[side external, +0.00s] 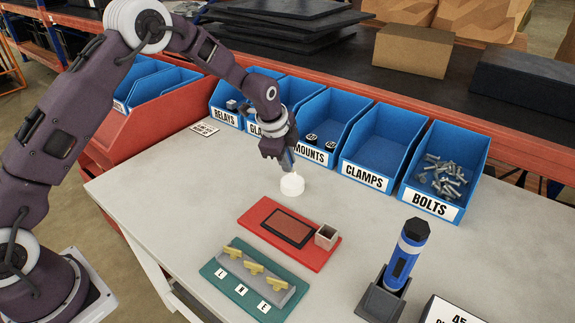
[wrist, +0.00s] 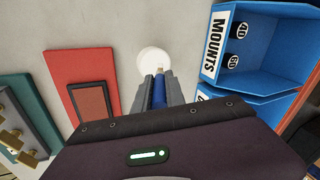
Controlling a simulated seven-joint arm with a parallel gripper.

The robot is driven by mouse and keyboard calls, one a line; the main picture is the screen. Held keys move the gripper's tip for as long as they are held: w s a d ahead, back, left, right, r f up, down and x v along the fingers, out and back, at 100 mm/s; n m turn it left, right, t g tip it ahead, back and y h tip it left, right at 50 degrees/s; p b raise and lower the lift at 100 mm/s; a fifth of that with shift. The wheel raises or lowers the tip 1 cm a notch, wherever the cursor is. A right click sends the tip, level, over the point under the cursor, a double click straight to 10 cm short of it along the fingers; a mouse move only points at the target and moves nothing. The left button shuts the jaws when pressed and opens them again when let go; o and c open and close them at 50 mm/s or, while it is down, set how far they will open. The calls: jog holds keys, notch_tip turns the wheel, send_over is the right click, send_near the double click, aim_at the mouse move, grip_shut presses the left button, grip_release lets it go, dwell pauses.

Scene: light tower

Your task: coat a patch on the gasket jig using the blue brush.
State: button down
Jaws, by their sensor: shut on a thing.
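My gripper (side external: 287,158) is shut on the blue brush, whose blue handle (wrist: 159,92) shows between the fingers in the wrist view (wrist: 157,88). A white round pot (side external: 291,186) stands on the table just below the gripper; it also shows in the wrist view (wrist: 152,58). The brush tip is close to or over the pot; I cannot tell whether it touches. The red gasket jig (side external: 310,257) lies nearer the front, with a dark rectangular patch (side external: 288,228) and a small square holder (side external: 327,236). It shows left in the wrist view (wrist: 74,62).
A teal board (side external: 215,270) with brass levers lies in front of the jig. A blue torch-like tool (side external: 406,254) stands in a black holder at right. Blue bins (side external: 385,146) line the back. The table between jig and bins is mostly clear.

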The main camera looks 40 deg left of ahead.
jog(key=shift+r, duration=2.6)
jog(key=s+a+n+g+y, duration=0.1)
jog(key=s+a+n+y, duration=0.1)
jog(key=s+n, duration=0.7)
jog(key=s+a+n+g+y, duration=0.25)
jog(key=s+n, duration=0.35)
jog(key=s, duration=0.5)
jog(key=w+d+r+m+t+h, duration=0.1)
jog(key=w+d+r, duration=0.1)
jog(key=w+d, duration=0.25)
jog(key=w+d+r+t, duration=0.1)
jog(key=w+d+r, duration=0.2)
jog(key=d, duration=0.2)
jog(key=shift+g, duration=0.25)
notch_tip(320, 180, down, 5)
jog(key=shift+w+d, duration=0.1)
jog(key=shift+w, duration=0.05)
